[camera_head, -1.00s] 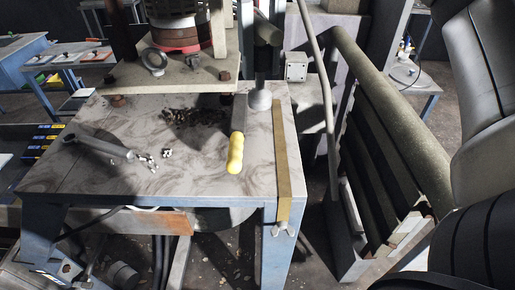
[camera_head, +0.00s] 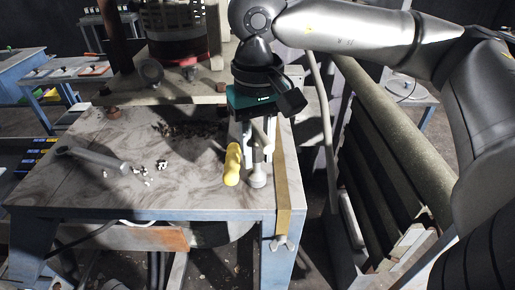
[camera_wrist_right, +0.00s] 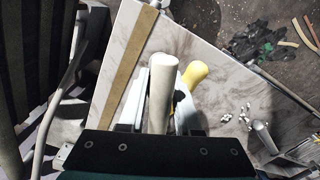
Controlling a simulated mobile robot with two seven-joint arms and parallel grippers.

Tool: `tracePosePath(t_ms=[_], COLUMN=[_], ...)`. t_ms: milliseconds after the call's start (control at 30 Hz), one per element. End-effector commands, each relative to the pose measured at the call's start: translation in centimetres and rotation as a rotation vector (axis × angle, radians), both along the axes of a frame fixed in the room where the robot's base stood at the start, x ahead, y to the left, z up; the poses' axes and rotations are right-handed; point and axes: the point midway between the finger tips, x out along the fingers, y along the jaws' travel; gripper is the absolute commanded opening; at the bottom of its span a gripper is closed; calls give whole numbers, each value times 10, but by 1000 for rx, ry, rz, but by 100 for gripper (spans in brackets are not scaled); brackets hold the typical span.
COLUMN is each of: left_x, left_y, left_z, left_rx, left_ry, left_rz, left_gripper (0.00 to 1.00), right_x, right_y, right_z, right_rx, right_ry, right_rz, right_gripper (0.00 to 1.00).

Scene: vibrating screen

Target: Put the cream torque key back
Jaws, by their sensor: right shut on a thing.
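The cream torque key is between the fingers of my right gripper (camera_head: 257,150), which is shut on it. In the head view its pale rounded end (camera_head: 257,180) shows below the fingers, over the table's front right part. In the right wrist view it is a thick cream cylinder (camera_wrist_right: 162,85) pointing away from the palm. The gripper body hides the rest of it. I cannot tell whether its end touches the table. A yellow-handled tool (camera_head: 232,165) lies close to the left of the fingers; its handle also shows in the wrist view (camera_wrist_right: 195,73). My left gripper is not in view.
The marbled table (camera_head: 190,195) carries a grey metal tube (camera_head: 90,158), several small pale pieces and dark debris. A brass-coloured strip (camera_head: 282,190) runs along its right edge. A machine with a round drum (camera_head: 180,55) stands behind. The front middle of the table is clear.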

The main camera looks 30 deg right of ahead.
Motion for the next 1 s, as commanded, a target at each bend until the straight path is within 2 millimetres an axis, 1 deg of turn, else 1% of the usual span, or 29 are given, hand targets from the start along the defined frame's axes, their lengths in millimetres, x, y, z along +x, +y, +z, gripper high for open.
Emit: tracePosePath(t_ms=[167,333,367,433,467,700,833,933,1000], left_x=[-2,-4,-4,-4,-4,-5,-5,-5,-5], left_y=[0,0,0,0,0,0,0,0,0], left_z=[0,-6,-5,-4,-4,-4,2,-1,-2], left_rx=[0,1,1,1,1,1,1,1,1], left_ry=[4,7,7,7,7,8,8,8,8], left_rz=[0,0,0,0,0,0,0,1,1], left_gripper=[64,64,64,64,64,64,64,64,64], right_x=[0,0,0,0,0,0,0,1,1], right_y=[0,0,0,0,0,0,0,1,1], right_z=[1,-4,-3,-3,-3,-2,3,19,34], right_rx=[1,1,0,0,0,0,0,2,2], right_ry=[-1,0,1,1,1,0,0,-4,-4], right_rz=[0,0,0,0,0,0,0,-1,-1], right_gripper=[0,0,35,43,45,45,45,45,45])
